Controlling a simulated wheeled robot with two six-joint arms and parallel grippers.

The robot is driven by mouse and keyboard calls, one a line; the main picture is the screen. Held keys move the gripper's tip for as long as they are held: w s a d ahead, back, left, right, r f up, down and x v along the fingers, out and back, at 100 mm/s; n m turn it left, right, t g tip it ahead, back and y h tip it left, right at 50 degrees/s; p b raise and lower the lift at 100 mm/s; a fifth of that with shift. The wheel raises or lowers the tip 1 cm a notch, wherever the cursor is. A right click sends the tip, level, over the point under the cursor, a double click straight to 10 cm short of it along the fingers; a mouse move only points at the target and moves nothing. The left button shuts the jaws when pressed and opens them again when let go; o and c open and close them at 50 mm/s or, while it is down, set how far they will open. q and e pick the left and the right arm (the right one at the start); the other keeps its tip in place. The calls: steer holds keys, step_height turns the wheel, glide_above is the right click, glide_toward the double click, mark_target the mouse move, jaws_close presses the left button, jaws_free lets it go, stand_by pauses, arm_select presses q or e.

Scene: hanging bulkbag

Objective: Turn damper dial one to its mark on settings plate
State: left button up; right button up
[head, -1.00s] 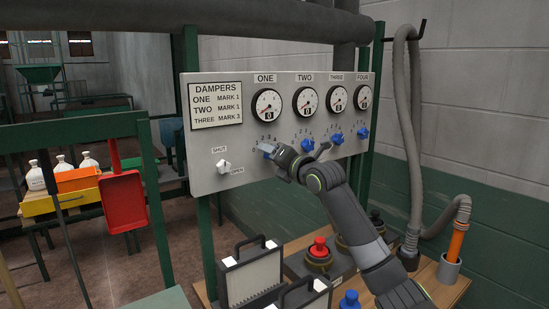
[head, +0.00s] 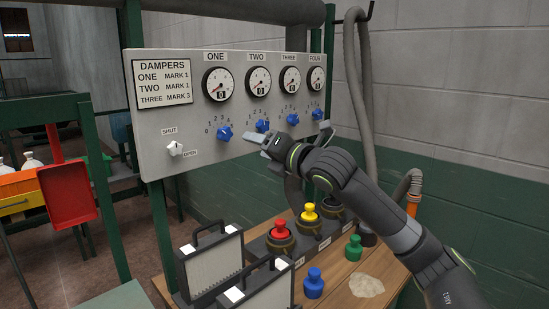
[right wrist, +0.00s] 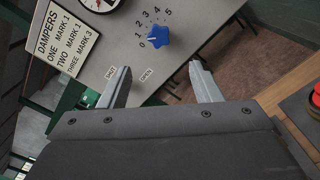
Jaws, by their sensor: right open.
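Damper dial one (head: 225,132) is a blue star-shaped knob on the grey panel, under gauge one (head: 218,85), with a printed scale around it. It also shows in the right wrist view (right wrist: 155,38), beyond and between my fingertips; its pointer is too small to read surely. The settings plate (head: 163,82) reads ONE MARK 1, TWO MARK 1, THREE MARK 3. It shows at the left of the wrist view (right wrist: 63,35). My right gripper (head: 289,135) is open and empty, in front of the panel to the right of dial one, apart from it. My left gripper is not in view.
Dials two (head: 262,125), three (head: 292,119) and four (head: 317,114) stand in a row to the right. A white SHUT/OPEN knob (head: 175,149) is lower left. Below, a bench holds coloured knobs (head: 283,222) and panelled cases (head: 210,262).

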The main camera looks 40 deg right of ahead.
steer(key=shift+s+d+b, duration=0.2)
steer(key=shift+s+b, duration=0.45)
steer(key=shift+s, duration=1.4)
